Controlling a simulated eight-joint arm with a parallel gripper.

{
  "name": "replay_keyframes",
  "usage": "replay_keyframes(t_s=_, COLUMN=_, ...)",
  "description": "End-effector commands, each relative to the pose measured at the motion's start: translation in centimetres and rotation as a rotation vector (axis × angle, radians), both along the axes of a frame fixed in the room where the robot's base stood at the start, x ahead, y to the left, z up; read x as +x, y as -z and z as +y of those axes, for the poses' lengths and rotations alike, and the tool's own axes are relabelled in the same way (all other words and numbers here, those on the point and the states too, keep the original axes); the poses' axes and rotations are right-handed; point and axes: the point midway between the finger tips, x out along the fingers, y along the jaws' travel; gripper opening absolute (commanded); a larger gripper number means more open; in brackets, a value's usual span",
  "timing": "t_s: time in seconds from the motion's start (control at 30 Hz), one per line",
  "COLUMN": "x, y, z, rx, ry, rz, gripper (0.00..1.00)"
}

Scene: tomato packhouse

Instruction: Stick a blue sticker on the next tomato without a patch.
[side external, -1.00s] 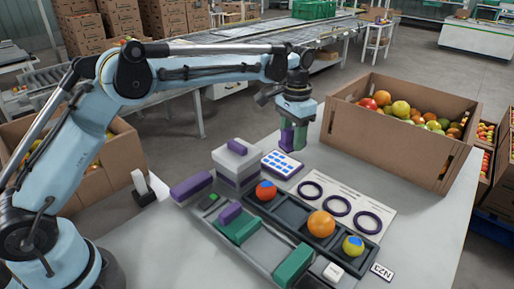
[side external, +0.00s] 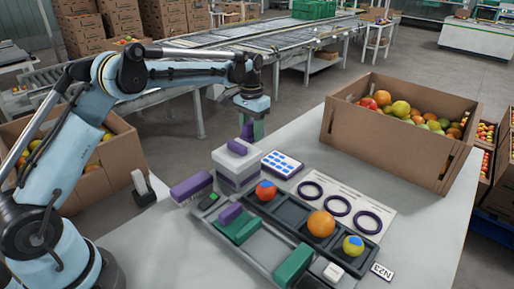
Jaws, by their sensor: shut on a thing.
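The sheet of blue stickers (side external: 283,164) lies on the table, to the lower right of my gripper. A dark tray (side external: 290,214) holds three tomatoes. The red-orange tomato (side external: 267,195) at its far end and the yellow-green tomato (side external: 348,251) at its near end each show a blue patch. The orange tomato (side external: 321,224) between them shows no patch on its visible side.
A card with three dark rings (side external: 340,205) lies beside the tray. Purple and green blocks (side external: 293,266) stand nearby. A large carton of fruit (side external: 385,140) stands at the right.

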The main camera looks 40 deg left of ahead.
Motion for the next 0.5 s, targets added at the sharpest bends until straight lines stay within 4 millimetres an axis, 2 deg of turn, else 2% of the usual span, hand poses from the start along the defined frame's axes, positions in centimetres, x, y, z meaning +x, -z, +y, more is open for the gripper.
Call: replay_keyframes(t_s=0.5, x=0.0, y=4.3, z=0.0, rx=0.0, ry=0.001, rz=0.0, gripper=0.22)
